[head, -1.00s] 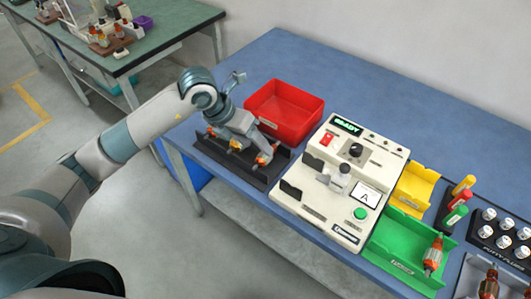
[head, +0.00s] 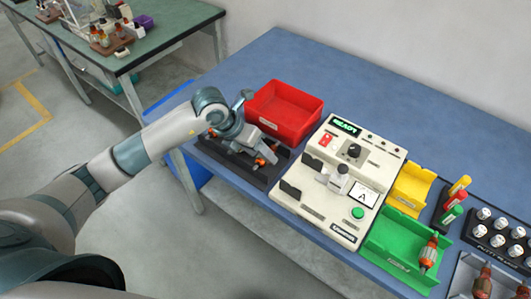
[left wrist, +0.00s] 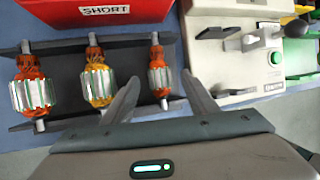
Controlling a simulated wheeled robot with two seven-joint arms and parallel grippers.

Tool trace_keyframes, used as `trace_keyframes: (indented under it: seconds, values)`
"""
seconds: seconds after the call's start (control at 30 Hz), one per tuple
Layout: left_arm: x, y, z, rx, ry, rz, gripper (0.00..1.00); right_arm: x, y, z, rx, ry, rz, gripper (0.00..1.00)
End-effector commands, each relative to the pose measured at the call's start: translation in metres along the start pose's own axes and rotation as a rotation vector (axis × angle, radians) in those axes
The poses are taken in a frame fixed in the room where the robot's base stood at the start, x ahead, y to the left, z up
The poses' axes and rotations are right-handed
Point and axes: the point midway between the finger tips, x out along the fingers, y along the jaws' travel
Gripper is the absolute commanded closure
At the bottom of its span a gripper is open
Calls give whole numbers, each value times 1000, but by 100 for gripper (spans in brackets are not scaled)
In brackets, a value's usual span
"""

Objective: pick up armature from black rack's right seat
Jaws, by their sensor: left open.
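The black rack (left wrist: 60,47) holds three armatures in a row, and it also shows in the head view (head: 261,183). The right armature (left wrist: 158,72) is orange with a silver core and looks slimmer than the middle armature (left wrist: 97,82) and the left armature (left wrist: 33,92). My left gripper (left wrist: 160,78) is open and empty. In the left wrist view its two fingertips lie on either side of the right armature, apart from it. Depth between them is hard to tell. In the head view my arm covers much of the rack. My right gripper is out of view.
A red bin (head: 284,112), labelled SHORT in the wrist view, stands right behind the rack. A cream tester (head: 325,205) is close on the right. A green tray (head: 405,250) with an armature lies beyond it. The blue table's back (head: 330,70) is clear.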

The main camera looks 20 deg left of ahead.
Motion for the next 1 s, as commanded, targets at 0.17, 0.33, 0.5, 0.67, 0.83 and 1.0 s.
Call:
trace_keyframes:
  seconds: [0.17, 0.33, 0.5, 0.67, 0.83, 1.0]
  values:
    - [14, -1, 1, -1, -1, -1, 47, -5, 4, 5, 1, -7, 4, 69]
    - [15, 0, 0, 0, -1, 1, 47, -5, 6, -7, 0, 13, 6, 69]
    - [15, 0, 0, 0, -1, 1, 47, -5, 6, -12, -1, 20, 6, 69]
    - [15, 0, 0, 0, -1, 1, 50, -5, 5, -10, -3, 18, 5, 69]
    - [15, 0, 0, 0, -1, 1, 90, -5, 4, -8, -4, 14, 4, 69]
    - [14, 0, 1, 1, -2, 1, 97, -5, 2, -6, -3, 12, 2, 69]
